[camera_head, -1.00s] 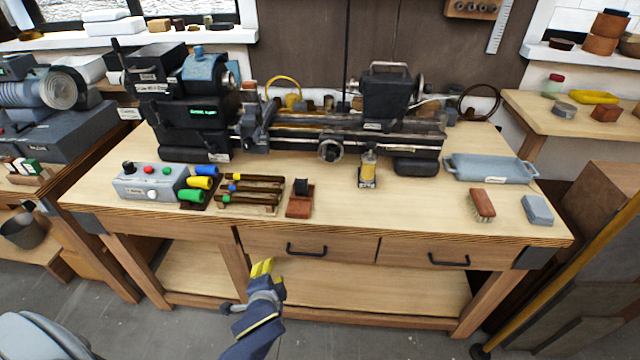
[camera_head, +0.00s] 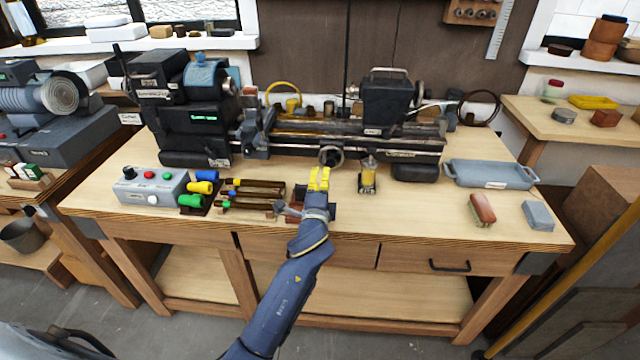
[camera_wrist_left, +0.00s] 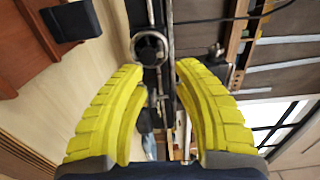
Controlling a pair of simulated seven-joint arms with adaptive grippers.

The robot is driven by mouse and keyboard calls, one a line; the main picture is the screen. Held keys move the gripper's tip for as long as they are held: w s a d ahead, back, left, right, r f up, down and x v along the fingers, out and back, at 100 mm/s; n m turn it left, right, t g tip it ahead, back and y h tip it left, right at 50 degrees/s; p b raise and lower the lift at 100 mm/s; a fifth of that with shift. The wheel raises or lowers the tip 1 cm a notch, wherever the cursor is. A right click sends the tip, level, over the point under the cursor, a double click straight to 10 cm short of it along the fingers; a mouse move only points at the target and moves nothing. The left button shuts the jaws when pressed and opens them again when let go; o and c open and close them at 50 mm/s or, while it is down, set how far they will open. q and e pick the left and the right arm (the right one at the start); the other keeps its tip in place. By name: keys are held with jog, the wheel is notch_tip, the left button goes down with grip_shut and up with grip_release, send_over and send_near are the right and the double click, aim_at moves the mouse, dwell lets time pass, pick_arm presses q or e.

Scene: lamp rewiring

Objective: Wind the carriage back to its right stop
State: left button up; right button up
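A small dark lathe stands on the wooden bench, with its bed (camera_head: 400,149) running left to right. The carriage handwheel (camera_head: 331,156) is on the front of the bed near the middle; the carriage itself is hard to make out. My left gripper (camera_head: 319,178) has yellow fingers and reaches up just in front of and below the handwheel. In the left wrist view the fingers (camera_wrist_left: 158,85) are apart and empty. The handwheel (camera_wrist_left: 150,48) shows beyond the gap between their tips, and I see no contact. My right gripper is not in view.
A small oiler with a yellow body (camera_head: 367,175) stands just right of my gripper. A rack of dark tools (camera_head: 252,194) and a control box (camera_head: 150,186) lie to the left. A blue-grey tray (camera_head: 491,174), a brush (camera_head: 482,209) and a grey block (camera_head: 538,215) are at the right.

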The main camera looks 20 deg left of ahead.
aim_at(324, 163)
pick_arm(q)
jog(key=x, duration=0.7)
dwell(0.3)
dwell(0.3)
grip_shut()
jog(key=shift+d+r, duration=0.1)
jog(key=shift+d, duration=0.05)
jog(key=shift+w+d+r, duration=0.1)
jog(key=shift+d+r, duration=0.25)
jog(key=shift+d, duration=0.55)
jog(key=shift+w+f, duration=0.1)
jog(key=shift+f, duration=0.05)
